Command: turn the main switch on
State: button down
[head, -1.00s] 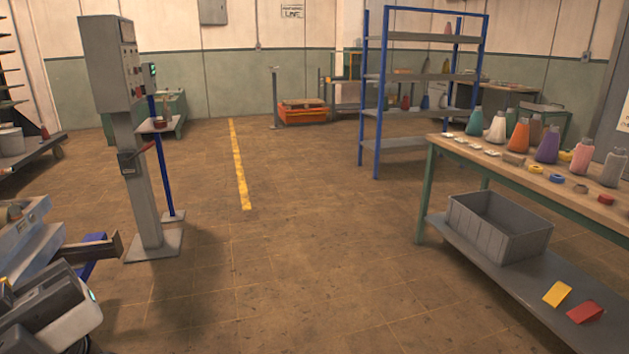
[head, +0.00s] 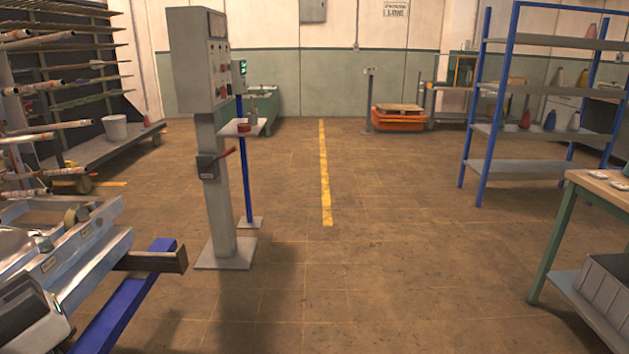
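A grey control cabinet (head: 200,62) stands on a grey post (head: 223,195) left of centre in the head view. Its narrow right-hand face carries red and dark buttons or knobs, seen at a steep angle. Lower on the post is a dark switch box (head: 207,166) with a red lever (head: 223,153) pointing to the right and slightly up. I cannot tell which of these is the main switch, or its setting. My gripper is not in view.
A machine with a blue leg (head: 125,305) and a projecting dark bar (head: 150,261) fills the lower left. A thin blue stand (head: 247,175) is right behind the post. Floor (head: 390,275) is clear in the middle. A workbench (head: 602,185) and blue shelf (head: 485,120) stand right.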

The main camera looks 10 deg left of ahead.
aim_at(222, 92)
jog(key=i+u, duration=0.3)
jog(key=i, duration=0.25)
jog(key=i+u, duration=0.3)
jog(key=i, duration=0.25)
jog(key=i+j+u, duration=0.1)
jog(key=i, duration=0.9)
jog(key=i+l, duration=0.1)
jog(key=i, duration=0.4)
jog(key=i+u, duration=0.1)
jog(key=i, duration=0.45)
jog(key=i+l, duration=0.2)
jog(key=i, duration=0.3)
